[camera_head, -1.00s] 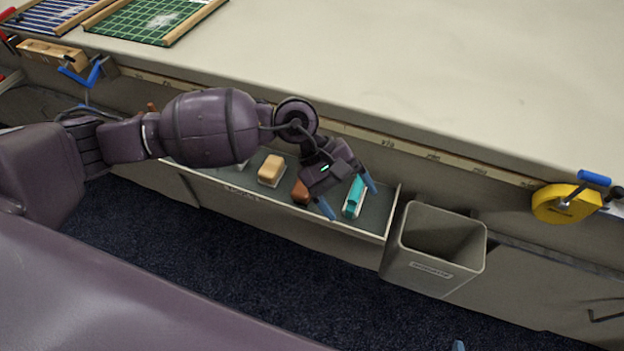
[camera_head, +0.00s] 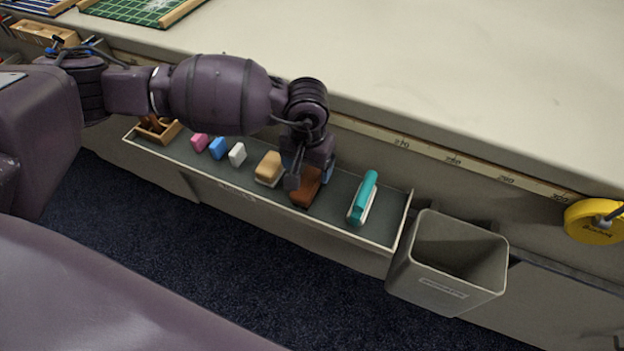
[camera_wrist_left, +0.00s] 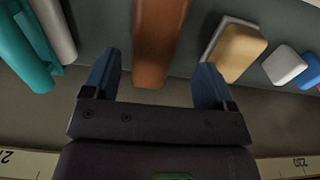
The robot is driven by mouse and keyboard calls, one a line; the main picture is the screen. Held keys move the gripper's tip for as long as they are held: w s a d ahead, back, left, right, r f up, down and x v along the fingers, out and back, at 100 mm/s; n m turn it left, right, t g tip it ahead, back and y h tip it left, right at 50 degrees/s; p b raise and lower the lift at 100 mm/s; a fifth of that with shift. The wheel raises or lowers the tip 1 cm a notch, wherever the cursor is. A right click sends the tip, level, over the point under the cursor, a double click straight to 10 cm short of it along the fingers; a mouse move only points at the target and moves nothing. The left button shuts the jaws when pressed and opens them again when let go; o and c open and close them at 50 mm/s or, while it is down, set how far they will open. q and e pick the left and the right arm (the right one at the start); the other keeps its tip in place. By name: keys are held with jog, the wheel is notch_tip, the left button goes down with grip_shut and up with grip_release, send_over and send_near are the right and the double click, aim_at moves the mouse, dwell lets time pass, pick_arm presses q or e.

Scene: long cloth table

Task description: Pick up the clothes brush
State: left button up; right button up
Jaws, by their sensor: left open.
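A brown wooden block-like piece, which looks like the clothes brush (camera_head: 307,188), lies in the shallow tray under the table edge. Its bristles are not visible. My left gripper (camera_head: 308,172) is over it and hides part of it in the head view. In the left wrist view the brown brush (camera_wrist_left: 157,40) shows between the two spread blue fingers of my left gripper (camera_wrist_left: 155,82), with a gap on each side. The gripper is open and empty. Whether the fingertips reach down beside the brush cannot be told. My right gripper is out of view.
The tray (camera_head: 338,222) also holds a tan block on a pale base (camera_head: 269,167) left of the brush and a teal-handled tool (camera_head: 364,198) to its right. White, blue and pink blocks (camera_head: 200,142) lie farther left. A grey bin (camera_head: 440,285) stands right of the tray.

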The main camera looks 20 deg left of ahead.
aim_at(311, 176)
pick_arm(q)
jog(key=f, duration=0.1)
jog(key=f+b, duration=0.1)
jog(key=f, duration=0.3)
jog(key=shift+s+d+f, duration=0.1)
jog(key=shift+d+f, duration=0.1)
jog(key=shift+d, duration=0.15)
jog(key=shift+f, duration=0.2)
jog(key=shift+r, duration=0.1)
jog(key=c, duration=1.1)
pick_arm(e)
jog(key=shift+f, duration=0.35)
pick_arm(q)
jog(key=shift+o, duration=0.2)
notch_tip(311, 176, up, 20)
jog(key=p, duration=0.3)
jog(key=shift+p, duration=0.3)
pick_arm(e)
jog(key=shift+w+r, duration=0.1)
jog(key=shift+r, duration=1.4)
